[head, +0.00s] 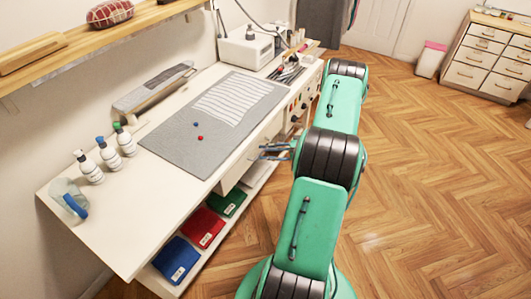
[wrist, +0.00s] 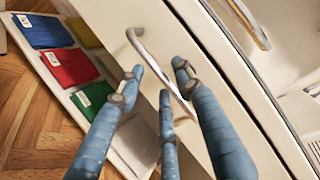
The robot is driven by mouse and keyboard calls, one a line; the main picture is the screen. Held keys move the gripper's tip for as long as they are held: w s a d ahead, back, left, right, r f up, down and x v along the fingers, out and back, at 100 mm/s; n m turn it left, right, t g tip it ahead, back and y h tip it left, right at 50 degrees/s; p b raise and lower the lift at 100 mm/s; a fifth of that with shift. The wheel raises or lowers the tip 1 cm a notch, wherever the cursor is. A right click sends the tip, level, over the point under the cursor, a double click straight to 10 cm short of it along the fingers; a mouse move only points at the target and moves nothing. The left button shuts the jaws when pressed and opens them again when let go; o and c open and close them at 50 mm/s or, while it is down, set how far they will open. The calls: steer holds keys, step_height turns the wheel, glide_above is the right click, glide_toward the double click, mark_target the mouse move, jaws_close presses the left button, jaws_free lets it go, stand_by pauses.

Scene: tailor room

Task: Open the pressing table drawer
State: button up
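The white pressing table (head: 120,225) runs along the wall at the left in the head view. In the wrist view, its pale drawer front (wrist: 205,85) fills the middle, with a curved metal handle (wrist: 150,62) set on it at a slant. My gripper (head: 264,152) is beside the table's front edge in the head view. In the wrist view, my gripper's blue fingers (wrist: 156,78) are spread apart around the lower part of the handle. I cannot tell whether any finger touches it. In the head view the handle is hidden.
A lower shelf (head: 150,277) holds folded blue, red and green cloths. A second handle (wrist: 262,35) shows at the wrist view's upper right. Bottles (head: 108,155), a grey mat (head: 165,135) and a white machine (head: 245,50) stand on the table. The wooden floor (head: 430,190) at right is clear.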

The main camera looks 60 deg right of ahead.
steer(key=shift+w, duration=0.15)
jaws_close()
stand_by(0.4)
steer(key=s+b, duration=0.1)
steer(key=s, duration=2.8)
steer(key=shift+b, duration=0.4)
steer(key=shift+a, duration=0.1)
jaws_free()
